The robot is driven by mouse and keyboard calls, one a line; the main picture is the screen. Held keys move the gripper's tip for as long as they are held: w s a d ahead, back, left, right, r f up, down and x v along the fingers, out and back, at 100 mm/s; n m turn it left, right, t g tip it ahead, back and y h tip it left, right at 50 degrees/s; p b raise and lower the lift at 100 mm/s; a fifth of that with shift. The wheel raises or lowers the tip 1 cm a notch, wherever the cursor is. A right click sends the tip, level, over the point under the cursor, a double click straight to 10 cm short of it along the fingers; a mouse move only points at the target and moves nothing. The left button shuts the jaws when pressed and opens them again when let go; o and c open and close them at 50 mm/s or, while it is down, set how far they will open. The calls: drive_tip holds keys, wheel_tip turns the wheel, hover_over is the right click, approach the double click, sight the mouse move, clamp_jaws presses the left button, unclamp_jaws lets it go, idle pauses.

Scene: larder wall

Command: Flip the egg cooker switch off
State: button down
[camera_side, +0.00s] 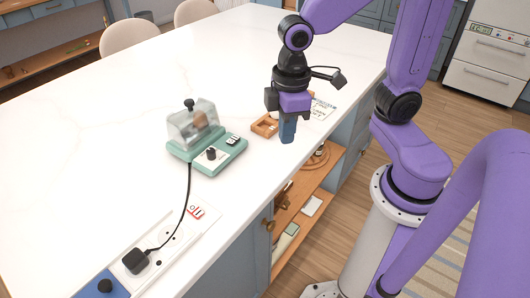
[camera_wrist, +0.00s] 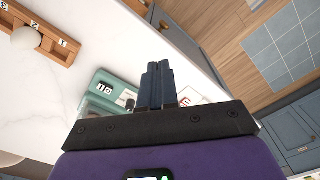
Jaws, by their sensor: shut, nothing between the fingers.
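The egg cooker (camera_side: 180,146) is a teal base with a clear domed lid and a dark knob on top. It stands on the white counter. Its front panel has a black knob (camera_side: 211,153) and a small black-and-white switch area (camera_side: 233,140). Which way the switch is set is too small to tell. In the wrist view a teal body (camera_wrist: 112,80) with a black-and-white marking lies left of my fingertips, partly hidden by my gripper (camera_wrist: 157,66). In the side view my gripper (camera_side: 288,138) is shut and empty, pointing down, to the right of the cooker and apart from it.
A cable runs from the cooker to a black plug (camera_side: 135,260) in a socket strip at front left. The counter's right edge is near my gripper. Counter left of the cooker is clear.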

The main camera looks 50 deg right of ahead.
drive_tip(key=s+d+n, duration=0.2)
drive_tip(key=s+d, duration=0.1)
drive_tip(key=s, duration=0.6)
drive_tip(key=shift+s+d, duration=0.25)
drive_tip(key=shift+s, duration=0.15)
wheel_tip(320, 180, up, 4)
drive_tip(key=m, duration=3)
hover_over(236, 137)
drive_tip(key=shift+f, duration=0.15)
wheel_tip(236, 137, down, 14)
drive_tip(key=shift+r, duration=0.1)
